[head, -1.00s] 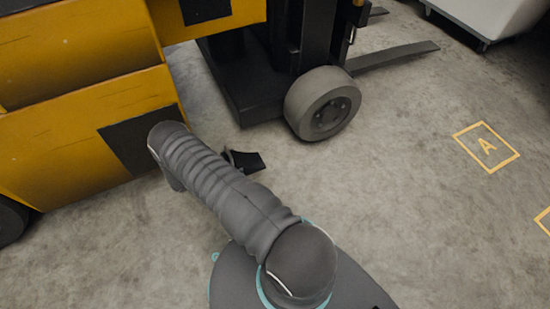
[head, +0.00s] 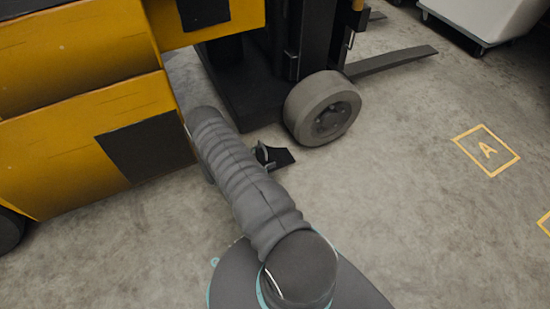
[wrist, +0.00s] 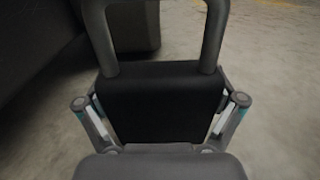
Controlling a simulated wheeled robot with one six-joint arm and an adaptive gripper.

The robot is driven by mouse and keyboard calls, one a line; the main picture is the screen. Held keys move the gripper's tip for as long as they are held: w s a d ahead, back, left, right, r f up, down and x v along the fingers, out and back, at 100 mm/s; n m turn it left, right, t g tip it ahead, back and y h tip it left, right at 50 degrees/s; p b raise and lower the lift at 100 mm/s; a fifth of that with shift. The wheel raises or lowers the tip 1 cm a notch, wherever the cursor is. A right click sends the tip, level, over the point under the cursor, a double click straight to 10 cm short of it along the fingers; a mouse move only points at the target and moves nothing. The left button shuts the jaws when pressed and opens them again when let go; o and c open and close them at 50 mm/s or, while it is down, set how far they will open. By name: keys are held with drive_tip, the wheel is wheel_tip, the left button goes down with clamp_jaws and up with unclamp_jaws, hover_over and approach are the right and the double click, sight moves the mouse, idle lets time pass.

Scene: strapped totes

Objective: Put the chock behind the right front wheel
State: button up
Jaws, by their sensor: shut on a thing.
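The black chock (head: 280,157) is a dark wedge near the floor, just in front and to the left of the forklift's right front wheel (head: 323,108) in the head view. A narrow gap shows between them in the picture; whether it touches the floor, I cannot tell. My gripper (head: 263,154) is shut on the chock and is mostly hidden behind my sleeved arm. In the wrist view the chock (wrist: 160,100) fills the middle between the finger linkages. A dark rounded shape at upper left there is probably the wheel (wrist: 135,28).
The yellow forklift body (head: 90,100) stands at left, close to my arm. Its fork (head: 395,61) reaches out to the right behind the wheel. A yellow floor square marked A (head: 487,150) lies at right. The concrete between is clear. A white tote (head: 490,18) stands at the back right.

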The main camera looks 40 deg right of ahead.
sight(274, 153)
drive_tip(key=shift+x, duration=1.55)
drive_tip(key=shift+d+f+b, duration=0.15)
drive_tip(key=shift+f+b, duration=0.15)
drive_tip(key=shift+f, duration=1.35)
drive_tip(key=shift+f, duration=0.2)
drive_tip(key=o, duration=1.5)
drive_tip(key=shift+c, duration=0.2)
drive_tip(key=shift+r, duration=0.1)
drive_tip(key=shift+r, duration=0.1)
drive_tip(key=v, duration=1.2)
drive_tip(key=shift+s, duration=0.1)
